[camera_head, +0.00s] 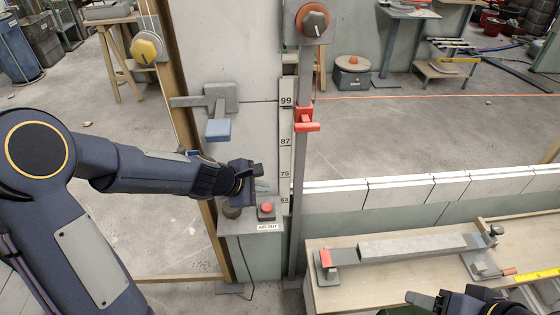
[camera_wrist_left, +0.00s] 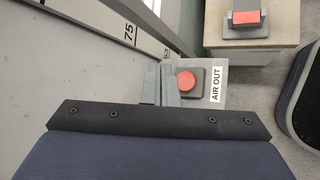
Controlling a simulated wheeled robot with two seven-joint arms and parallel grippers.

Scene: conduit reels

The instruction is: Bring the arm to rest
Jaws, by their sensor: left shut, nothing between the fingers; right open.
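My left arm reaches in from the left in the head view. Its gripper (camera_head: 258,170) is shut and empty, in front of the grey panel beside the numbered scale (camera_head: 285,145). In the head view it is above the red button (camera_head: 266,208) on the box labelled AIR OUT (camera_head: 268,227). In the left wrist view the shut grey fingers (camera_wrist_left: 160,85) show beside the red button (camera_wrist_left: 190,83); whether they touch it I cannot tell. My right gripper (camera_head: 425,299) is open and empty at the bottom edge, over the lower right, partly cut off.
A grey post with a red slider (camera_head: 307,119) stands right of the scale. A blue-ended lever (camera_head: 218,130) sticks out above my left forearm. A wooden bench (camera_head: 400,285) with a grey bar (camera_head: 412,247) lies at right. A low white block wall (camera_head: 400,190) runs behind it.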

